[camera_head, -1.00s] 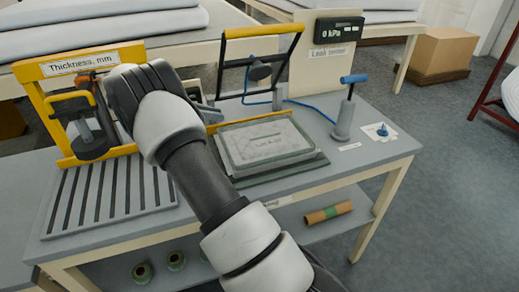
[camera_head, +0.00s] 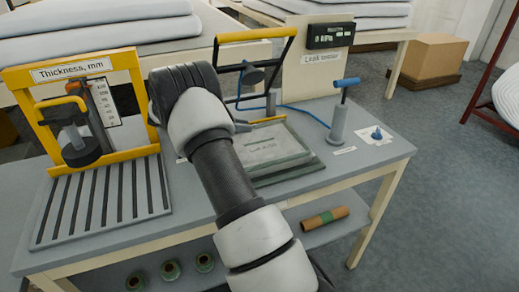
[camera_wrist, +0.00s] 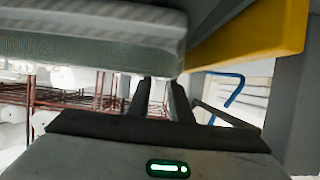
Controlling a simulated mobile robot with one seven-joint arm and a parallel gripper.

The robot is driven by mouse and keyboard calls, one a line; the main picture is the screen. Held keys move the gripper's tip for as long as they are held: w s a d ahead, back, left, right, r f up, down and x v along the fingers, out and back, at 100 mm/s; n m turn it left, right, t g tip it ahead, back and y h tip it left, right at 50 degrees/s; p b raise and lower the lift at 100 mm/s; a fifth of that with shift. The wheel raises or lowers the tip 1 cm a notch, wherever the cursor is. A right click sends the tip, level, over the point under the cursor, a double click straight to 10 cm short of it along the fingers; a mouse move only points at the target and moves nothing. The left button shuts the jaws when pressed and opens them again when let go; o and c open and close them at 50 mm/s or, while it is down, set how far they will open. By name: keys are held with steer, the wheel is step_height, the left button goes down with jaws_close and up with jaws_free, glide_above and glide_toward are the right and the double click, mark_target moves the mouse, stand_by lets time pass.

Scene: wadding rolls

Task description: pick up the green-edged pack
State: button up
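The pack (camera_head: 268,146) is a flat pale block with green edges, lying on a dark green plate (camera_head: 283,172) on the grey table in the head view. My forearm and wrist cover its left side. My gripper's fingers are hidden behind my wrist in the head view. In the wrist view my gripper (camera_wrist: 164,90) shows two dark fingers with a gap between them, open and empty. A grey slab with a greenish edge, apparently the pack (camera_wrist: 90,42), fills the upper left, close to the fingertips. I cannot tell whether they touch it.
A yellow thickness frame (camera_head: 149,100) stands to the left over a slotted plate (camera_head: 100,200). The leak tester's yellow-handled frame (camera_head: 252,36) is behind the pack. A blue-handled pump (camera_head: 338,122) stands right of it. Green rolls and a brown tube (camera_head: 324,218) lie on the lower shelf.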

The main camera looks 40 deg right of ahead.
steer(key=shift+d, duration=0.1)
jaws_close()
steer(key=shift+r, duration=0.15)
